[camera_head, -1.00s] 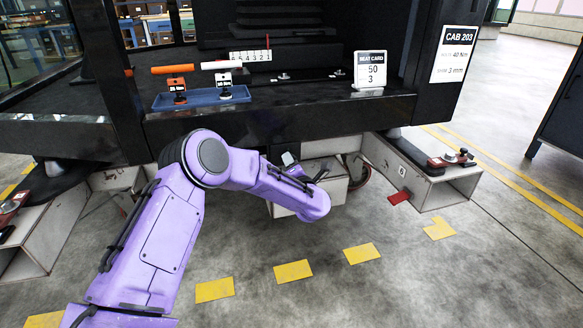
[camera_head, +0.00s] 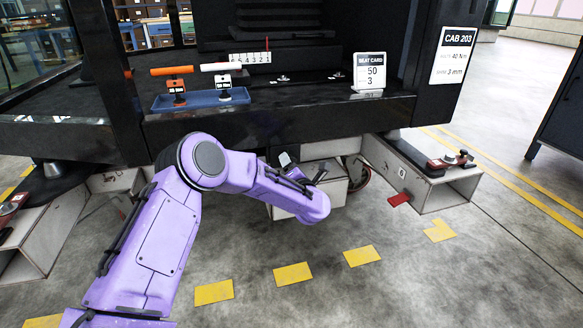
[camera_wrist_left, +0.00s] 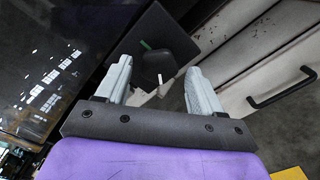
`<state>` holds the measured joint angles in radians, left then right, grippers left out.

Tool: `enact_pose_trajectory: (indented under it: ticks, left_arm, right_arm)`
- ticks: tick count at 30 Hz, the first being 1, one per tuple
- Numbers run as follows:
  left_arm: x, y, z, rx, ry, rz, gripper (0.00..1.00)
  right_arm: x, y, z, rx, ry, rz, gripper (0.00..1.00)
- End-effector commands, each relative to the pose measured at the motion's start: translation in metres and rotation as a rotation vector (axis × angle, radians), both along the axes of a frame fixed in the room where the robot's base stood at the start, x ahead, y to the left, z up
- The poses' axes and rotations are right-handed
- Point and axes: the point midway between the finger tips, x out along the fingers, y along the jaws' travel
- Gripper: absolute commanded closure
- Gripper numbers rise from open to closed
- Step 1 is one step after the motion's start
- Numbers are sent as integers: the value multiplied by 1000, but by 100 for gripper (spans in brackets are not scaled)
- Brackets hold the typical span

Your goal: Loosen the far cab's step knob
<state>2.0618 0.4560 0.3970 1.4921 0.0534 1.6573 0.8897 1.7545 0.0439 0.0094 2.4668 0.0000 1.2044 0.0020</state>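A dark rounded knob (camera_wrist_left: 168,58) shows in the left wrist view, in front of a black square plate (camera_wrist_left: 150,28). A short green mark lies at its upper left and a small white pointer at its lower edge. My left gripper (camera_wrist_left: 158,68) is open, with its two grey fingers on either side of the knob's lower part in the picture. I cannot tell whether they touch it. In the head view my purple left arm reaches under the cab sill (camera_head: 280,120), and the knob cannot be made out. My right gripper is not in view.
A white trolley beam (camera_head: 420,180) with a red tab (camera_head: 398,199) lies right. A black handle (camera_wrist_left: 282,90) is right of the gripper.

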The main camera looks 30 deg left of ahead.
Motion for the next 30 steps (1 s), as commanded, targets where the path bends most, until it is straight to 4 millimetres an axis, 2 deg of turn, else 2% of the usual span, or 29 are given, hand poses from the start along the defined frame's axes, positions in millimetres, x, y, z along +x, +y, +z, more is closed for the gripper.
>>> enact_pose_trajectory:
  ticks: [5,8,16,21,30]
  left_arm:
    - [0,0,1,1,-2,1,33]
    - [-5,-7,3,1,-1,0,33]
    - [-45,-55,5,2,1,-4,33]
    - [-64,-75,2,1,1,-2,33]
    - [-69,-80,0,1,-1,1,33]
  right_arm:
    - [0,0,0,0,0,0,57]
    - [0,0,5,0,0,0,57]
    - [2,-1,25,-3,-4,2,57]
    - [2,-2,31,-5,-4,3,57]
    - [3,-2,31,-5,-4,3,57]
